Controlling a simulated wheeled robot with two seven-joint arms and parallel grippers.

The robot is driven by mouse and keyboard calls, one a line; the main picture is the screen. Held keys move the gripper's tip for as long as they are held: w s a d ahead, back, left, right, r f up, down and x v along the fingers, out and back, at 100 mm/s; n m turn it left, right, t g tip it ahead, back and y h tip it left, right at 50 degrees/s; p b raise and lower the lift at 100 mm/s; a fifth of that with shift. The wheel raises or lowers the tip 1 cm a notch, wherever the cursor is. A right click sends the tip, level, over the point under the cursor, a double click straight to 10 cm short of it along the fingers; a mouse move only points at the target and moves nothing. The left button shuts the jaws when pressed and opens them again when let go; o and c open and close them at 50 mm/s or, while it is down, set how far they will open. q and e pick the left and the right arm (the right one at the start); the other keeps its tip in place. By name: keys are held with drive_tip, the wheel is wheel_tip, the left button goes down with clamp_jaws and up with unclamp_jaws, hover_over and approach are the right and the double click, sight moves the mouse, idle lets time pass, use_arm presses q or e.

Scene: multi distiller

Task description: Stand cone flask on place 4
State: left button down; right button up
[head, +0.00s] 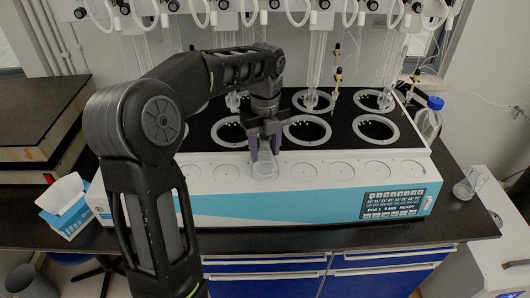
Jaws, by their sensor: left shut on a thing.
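The clear cone flask (264,169) is at the white front ledge of the distiller (325,186), over or on one of the round marked places. My left gripper (265,146) points down with its fingers around the flask's upper part and is shut on it. The flask looks upright. I cannot tell whether its base touches the ledge. Empty round places show to its left (222,173) and to its right (303,172). No place numbers are legible. My right gripper is not in view.
Black wells with grey rings (307,130) and glass tubes stand behind the ledge. A blue-capped bottle (429,122) is at the right end. Another glass flask (467,186) stands on the bench at right. A white and blue box (66,207) is at left.

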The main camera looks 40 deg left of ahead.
sight(265, 136)
use_arm(q)
drive_tip(key=shift+f, duration=0.8)
drive_tip(key=shift+f, duration=0.15)
drive_tip(key=c, duration=0.7)
unclamp_jaws()
wheel_tip(265, 136, up, 6)
drive_tip(key=shift+r, duration=0.15)
wheel_tip(265, 136, up, 6)
drive_tip(key=p, duration=0.5)
